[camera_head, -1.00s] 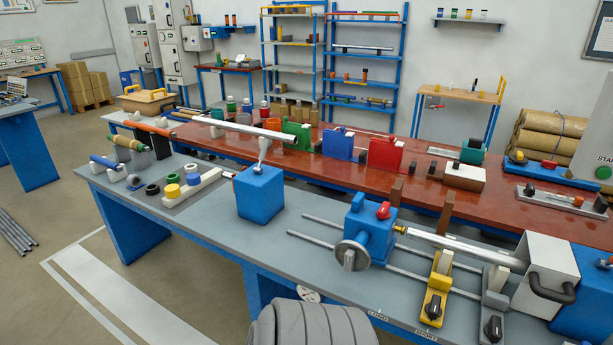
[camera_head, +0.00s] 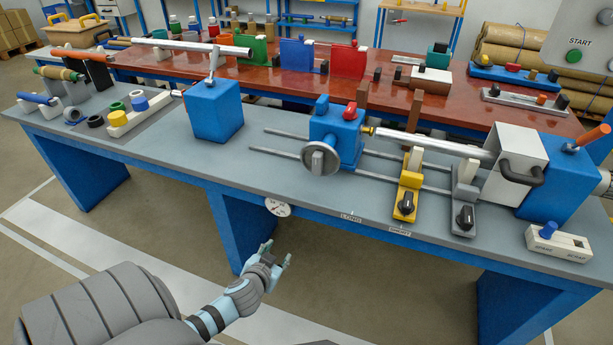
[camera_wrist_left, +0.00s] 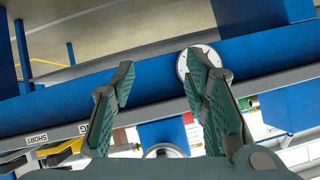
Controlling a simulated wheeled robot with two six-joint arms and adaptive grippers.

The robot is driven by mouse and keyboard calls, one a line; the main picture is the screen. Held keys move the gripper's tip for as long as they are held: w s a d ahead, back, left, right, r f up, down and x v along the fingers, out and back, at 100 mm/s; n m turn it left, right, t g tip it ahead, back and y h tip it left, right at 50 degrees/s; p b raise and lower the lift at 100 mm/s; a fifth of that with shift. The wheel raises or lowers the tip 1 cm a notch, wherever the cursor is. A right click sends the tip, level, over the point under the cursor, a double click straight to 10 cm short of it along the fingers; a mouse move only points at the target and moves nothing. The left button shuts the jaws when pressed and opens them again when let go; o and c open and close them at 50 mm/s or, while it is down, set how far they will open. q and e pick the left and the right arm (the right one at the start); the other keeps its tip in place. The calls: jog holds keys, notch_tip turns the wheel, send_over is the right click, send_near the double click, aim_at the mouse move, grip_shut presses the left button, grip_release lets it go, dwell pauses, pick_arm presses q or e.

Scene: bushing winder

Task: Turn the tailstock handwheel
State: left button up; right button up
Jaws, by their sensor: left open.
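The tailstock (camera_head: 336,138) is a blue block with a red knob on top, on two rails on the grey bench. Its grey round handwheel (camera_head: 319,159) faces the bench's front edge. My left gripper (camera_head: 276,256) is in front of the bench, below and apart from the handwheel, open and empty. In the left wrist view, the two green-padded fingers (camera_wrist_left: 165,100) are spread apart. A grey round part, likely the handwheel (camera_wrist_left: 164,150), shows low between them, partly hidden by the gripper body. My right gripper is not in view.
A white dial (camera_head: 278,207) is on the bench's front edge, close above the gripper. A yellow support (camera_head: 408,185) and a grey support (camera_head: 464,197) stand right of the tailstock. A blue block (camera_head: 214,110) stands to its left. The bench top between is clear.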

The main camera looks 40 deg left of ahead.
pick_arm(q)
jog(key=w+r+t+b, duration=0.2)
jog(key=w+r+t, duration=0.15)
jog(key=r, duration=0.55)
jog(key=n+t+y+b, duration=0.1)
jog(key=n+t, duration=0.1)
jog(key=t, duration=0.1)
send_near(316, 162)
jog(key=x, duration=0.8)
jog(key=shift+w+a+b, duration=0.2)
jog(key=shift+w+b, duration=0.1)
jog(key=shift+w, duration=0.4)
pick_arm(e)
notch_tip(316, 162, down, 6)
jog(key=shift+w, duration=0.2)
pick_arm(q)
jog(key=shift+c, duration=0.4)
grip_shut()
